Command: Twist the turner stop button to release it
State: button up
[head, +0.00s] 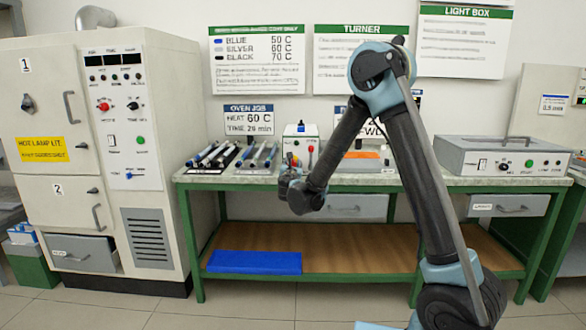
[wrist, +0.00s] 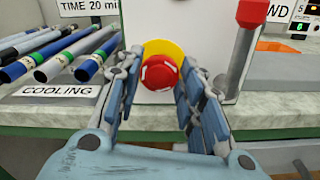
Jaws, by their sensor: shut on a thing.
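The red turner stop button (wrist: 158,74) sits on a yellow disc (wrist: 165,48) on the front of the white turner box (wrist: 195,25). My gripper (wrist: 162,66) has one finger on each side of the button and is shut on it. In the head view my gripper (head: 290,172) reaches the front of the turner box (head: 301,131) on the bench. There it largely covers the button. How far the button is turned cannot be told.
A red-tipped lever (wrist: 251,14) stands close to the right of my fingers. The cooling rack of rods (wrist: 60,55) lies to the left. The oven cabinet (head: 105,150) stands left of the bench, and the light box (head: 500,157) sits at the bench's right.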

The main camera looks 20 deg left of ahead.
jog(key=shift+d+m, duration=0.1)
jog(key=shift+m, duration=0.2)
jog(key=m, duration=0.3)
jog(key=shift+w+d+m, duration=0.1)
jog(key=shift+m, duration=2)
jog(key=o, duration=1.1)
jog(key=shift+w+f, duration=0.1)
